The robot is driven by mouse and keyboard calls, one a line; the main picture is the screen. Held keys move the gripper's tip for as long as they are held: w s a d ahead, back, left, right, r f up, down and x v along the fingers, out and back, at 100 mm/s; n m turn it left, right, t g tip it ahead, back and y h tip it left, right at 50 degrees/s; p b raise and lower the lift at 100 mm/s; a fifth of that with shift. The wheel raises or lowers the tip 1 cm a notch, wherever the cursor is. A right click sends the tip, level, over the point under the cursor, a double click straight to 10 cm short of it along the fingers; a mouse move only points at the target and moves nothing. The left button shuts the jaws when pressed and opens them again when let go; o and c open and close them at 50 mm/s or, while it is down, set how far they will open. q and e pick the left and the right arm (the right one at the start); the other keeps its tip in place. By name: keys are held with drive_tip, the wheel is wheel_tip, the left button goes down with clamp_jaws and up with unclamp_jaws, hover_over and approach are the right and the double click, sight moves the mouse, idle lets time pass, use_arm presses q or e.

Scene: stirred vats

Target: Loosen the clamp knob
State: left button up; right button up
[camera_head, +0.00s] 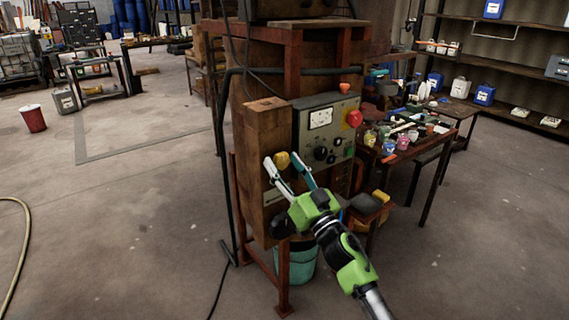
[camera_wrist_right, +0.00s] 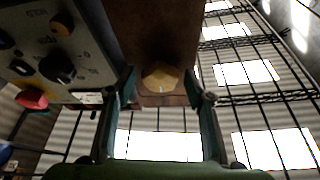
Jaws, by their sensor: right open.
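A yellow knob (camera_head: 282,160), which looks like the clamp knob, is on the front of a brown wooden post (camera_head: 264,130) beside a control panel. In the right wrist view the yellow knob (camera_wrist_right: 161,78) sits between the two fingers, toward their tips. My right gripper (camera_head: 287,161) is open, with one finger on each side of the knob. It also shows in the right wrist view (camera_wrist_right: 162,88). I cannot tell whether either finger touches the knob. My left gripper is not in view.
The grey control panel (camera_head: 322,140) with black knobs and a red button (camera_head: 354,118) is right of the post. A teal bucket (camera_head: 303,262) stands below. A cluttered table (camera_head: 440,132) stands to the right. The floor at left is mostly clear.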

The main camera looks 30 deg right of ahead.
drive_tip(key=c, duration=1.1)
